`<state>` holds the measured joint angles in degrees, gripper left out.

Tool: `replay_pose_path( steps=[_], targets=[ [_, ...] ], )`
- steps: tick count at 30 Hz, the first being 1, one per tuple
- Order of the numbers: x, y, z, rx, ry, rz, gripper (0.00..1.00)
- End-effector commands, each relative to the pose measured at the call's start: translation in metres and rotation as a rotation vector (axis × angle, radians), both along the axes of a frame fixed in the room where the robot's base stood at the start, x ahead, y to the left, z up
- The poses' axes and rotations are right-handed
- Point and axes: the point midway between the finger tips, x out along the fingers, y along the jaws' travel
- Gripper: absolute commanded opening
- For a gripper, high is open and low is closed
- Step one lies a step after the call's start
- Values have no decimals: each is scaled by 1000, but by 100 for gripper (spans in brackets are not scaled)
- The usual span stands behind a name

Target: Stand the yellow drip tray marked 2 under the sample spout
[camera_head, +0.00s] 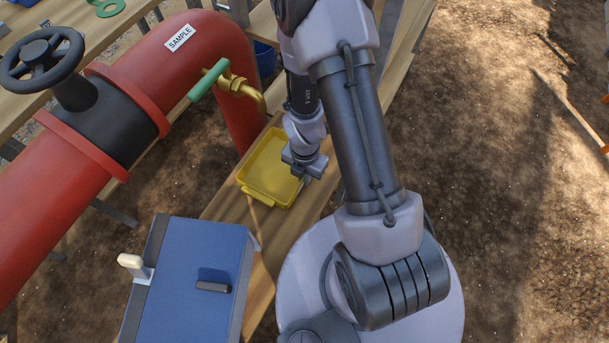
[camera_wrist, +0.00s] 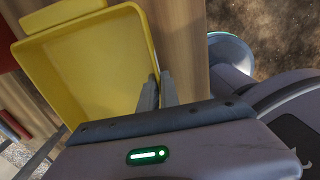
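The yellow drip tray (camera_head: 270,168) is over the wooden plank in the head view, open side up. Its number is not visible. The brass sample spout (camera_head: 250,92), with a green handle (camera_head: 208,80), curves down from the red pipe just beyond the tray's far end. My gripper (camera_head: 303,178) is at the tray's right side. In the wrist view the tray (camera_wrist: 85,70) fills the upper left. My fingers (camera_wrist: 160,90) are close together there, one on each side of its right wall, and look shut on it. I cannot tell whether the tray touches the plank.
The red pipe (camera_head: 200,45), labelled SAMPLE, runs along the left with a black handwheel (camera_head: 42,60). A blue box (camera_head: 190,285) with a dark handle stands in front of the tray. A green ring (camera_head: 106,7) lies on the far-left boards. Bare ground (camera_head: 500,150) is on the right.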

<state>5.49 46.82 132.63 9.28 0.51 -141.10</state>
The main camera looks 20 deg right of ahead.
Motion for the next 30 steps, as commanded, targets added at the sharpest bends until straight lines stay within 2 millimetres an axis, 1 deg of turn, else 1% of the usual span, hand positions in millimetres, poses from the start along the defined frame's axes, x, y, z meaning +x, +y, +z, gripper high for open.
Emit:
replay_pose_path(
  steps=[1, 2, 3, 11, 13, 14, 17, 18, 21, 24, 27, 29, 30],
  targets=[
    [0, 0, 0, 0, 0, 0, 17],
    [0, 0, 0, 0, 0, 0, 23],
    [0, 0, 0, 0, 0, 0, 25],
    [0, 0, 1, 0, 0, -1, 25],
    [0, 0, 8, 0, 0, -3, 25],
    [0, 0, 14, 0, 0, -2, 25],
    [0, 0, 44, -1, -1, 0, 25],
    [1, 0, 58, 0, -1, 1, 25],
    [1, 0, 85, 0, -3, 0, 25],
    [1, 0, 105, 0, -3, -1, 25],
    [0, 0, 119, 0, -1, -1, 25],
    [0, 0, 124, 0, -3, -5, 25],
    [2, 0, 130, -1, -9, -28, 25]
  ],
)
